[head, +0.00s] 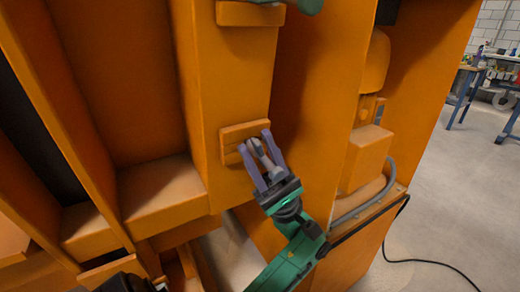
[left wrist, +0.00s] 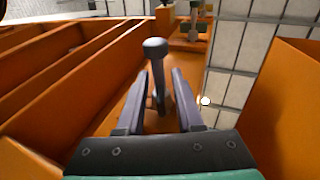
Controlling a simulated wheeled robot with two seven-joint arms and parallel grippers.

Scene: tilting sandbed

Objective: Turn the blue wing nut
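My left gripper (head: 257,140) is at the orange block (head: 243,131) on the front of the orange column. Its two grey-violet fingers are apart, one on each side of a grey rod with a rounded end (head: 255,147). In the left wrist view the rod (left wrist: 157,72) stands between the fingers (left wrist: 158,98), with a small gap visible on each side. I cannot tell whether this rod belongs to the wing nut; no clearly blue wing nut shows. My right gripper is not seen.
A green part (head: 308,5) sits by the upper orange block (head: 250,14). Orange walls stand on both sides of the column. A grey hose (head: 362,208) and an orange box (head: 366,160) are at the right. Open floor (head: 440,200) lies beyond.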

